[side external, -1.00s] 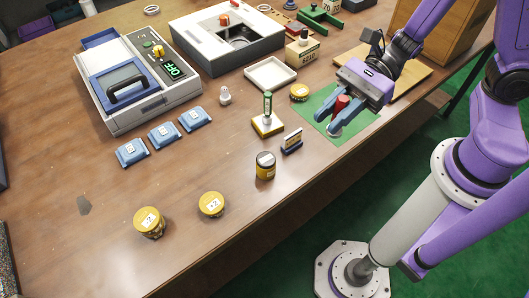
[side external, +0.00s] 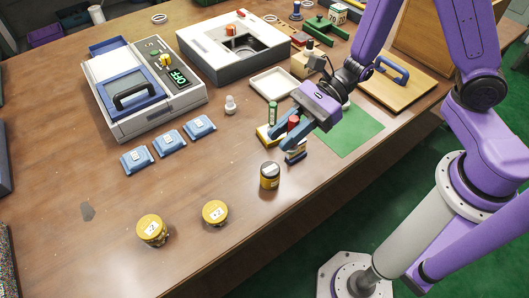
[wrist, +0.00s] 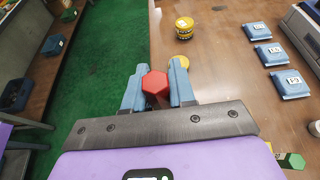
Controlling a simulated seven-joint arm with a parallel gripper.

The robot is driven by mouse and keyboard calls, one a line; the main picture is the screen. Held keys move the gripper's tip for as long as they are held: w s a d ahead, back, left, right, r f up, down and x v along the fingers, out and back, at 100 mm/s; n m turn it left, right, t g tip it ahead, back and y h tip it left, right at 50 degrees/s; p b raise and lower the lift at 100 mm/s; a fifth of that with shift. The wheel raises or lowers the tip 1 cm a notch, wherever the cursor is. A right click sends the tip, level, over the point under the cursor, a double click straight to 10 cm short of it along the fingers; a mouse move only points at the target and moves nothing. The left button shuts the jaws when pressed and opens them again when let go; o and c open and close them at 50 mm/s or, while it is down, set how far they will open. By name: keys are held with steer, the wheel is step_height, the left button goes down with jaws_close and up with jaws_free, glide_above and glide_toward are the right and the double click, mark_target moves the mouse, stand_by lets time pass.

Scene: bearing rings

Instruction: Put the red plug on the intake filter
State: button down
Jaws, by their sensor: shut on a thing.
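The red plug (side external: 293,122) is in my gripper (side external: 283,139), between the two blue fingers. In the wrist view, the plug's red hexagonal top (wrist: 155,83) shows between the fingertips (wrist: 156,88). The plug's lower end is hidden. I cannot tell for sure which part is the intake filter.
Yellow lidded pots (side external: 152,230) stand at the front left, and several blue pouches (side external: 168,142) lie farther back. A white tray (side external: 273,83) is behind the gripper. The green mat (side external: 352,132) to the right looks clear. The table's front edge runs close by.

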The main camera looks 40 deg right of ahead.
steer(key=shift+w+a+f, duration=0.45)
steer(key=shift+w+f, duration=0.1)
steer(key=shift+f, duration=0.85)
steer(key=shift+w+a+f, duration=0.45)
steer(key=shift+w+f, duration=0.15)
steer(key=shift+f, duration=0.75)
steer(key=shift+w+a+f, duration=0.45)
steer(key=shift+w+f, duration=0.1)
steer(key=shift+f, duration=0.85)
steer(key=shift+f, duration=0.15)
steer(key=c, duration=0.9)
jaws_free()
steer(key=shift+c, duration=0.2)
